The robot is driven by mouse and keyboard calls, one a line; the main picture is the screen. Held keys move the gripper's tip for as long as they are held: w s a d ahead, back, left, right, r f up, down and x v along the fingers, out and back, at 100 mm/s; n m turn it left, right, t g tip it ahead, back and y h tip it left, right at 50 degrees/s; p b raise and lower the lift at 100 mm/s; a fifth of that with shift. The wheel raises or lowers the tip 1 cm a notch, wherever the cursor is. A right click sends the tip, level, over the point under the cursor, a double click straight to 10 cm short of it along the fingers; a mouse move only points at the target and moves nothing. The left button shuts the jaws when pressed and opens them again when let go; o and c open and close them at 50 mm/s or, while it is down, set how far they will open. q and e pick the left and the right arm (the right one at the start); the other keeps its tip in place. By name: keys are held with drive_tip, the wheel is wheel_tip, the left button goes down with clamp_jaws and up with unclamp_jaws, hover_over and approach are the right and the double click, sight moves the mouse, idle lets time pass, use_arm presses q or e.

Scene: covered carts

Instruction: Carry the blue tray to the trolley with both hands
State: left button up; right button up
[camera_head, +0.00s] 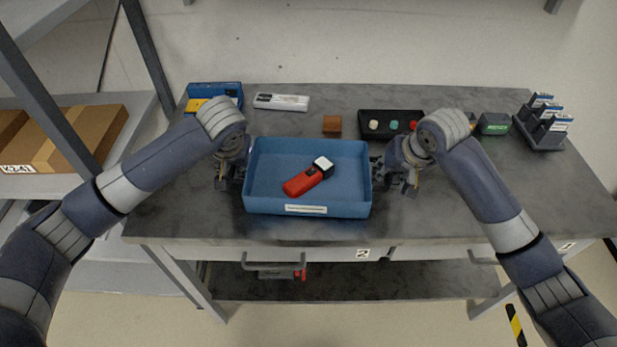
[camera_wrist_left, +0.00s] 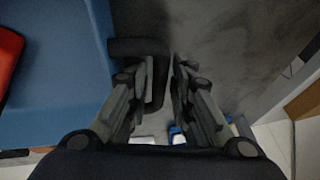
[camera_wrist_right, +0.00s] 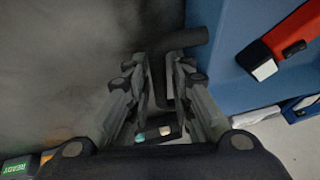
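The blue tray (camera_head: 255,195) rests on the grey table, with a red handheld device (camera_head: 300,184) with a pale end lying inside. My left gripper (camera_head: 229,180) is at the tray's left side; in the left wrist view a dark handle (camera_wrist_left: 135,48) of the tray lies between its parted fingers (camera_wrist_left: 164,82). My right gripper (camera_head: 390,178) is at the tray's right side; in the right wrist view the other dark handle (camera_wrist_right: 185,40) passes between its parted fingers (camera_wrist_right: 158,82). Both grippers look open around the handles. I cannot make out a trolley.
Behind the tray on the table (camera_head: 460,215) are a blue case (camera_head: 215,90), a white device (camera_head: 281,102), a brown block (camera_head: 332,124) and a black button box (camera_head: 390,123). A rack (camera_head: 543,125) stands at the back right. A shelf with cardboard boxes (camera_head: 85,135) is at left.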

use_arm(q)
drive_tip(key=shift+f, duration=0.15)
use_arm(e)
drive_tip(key=shift+f, duration=0.1)
use_arm(q)
drive_tip(key=shift+c, duration=0.2)
use_arm(e)
drive_tip(key=shift+c, duration=0.2)
use_arm(q)
clamp_jaws()
use_arm(e)
clamp_jaws()
use_arm(q)
drive_tip(key=shift+r, duration=0.2)
use_arm(e)
drive_tip(key=shift+r, duration=0.2)
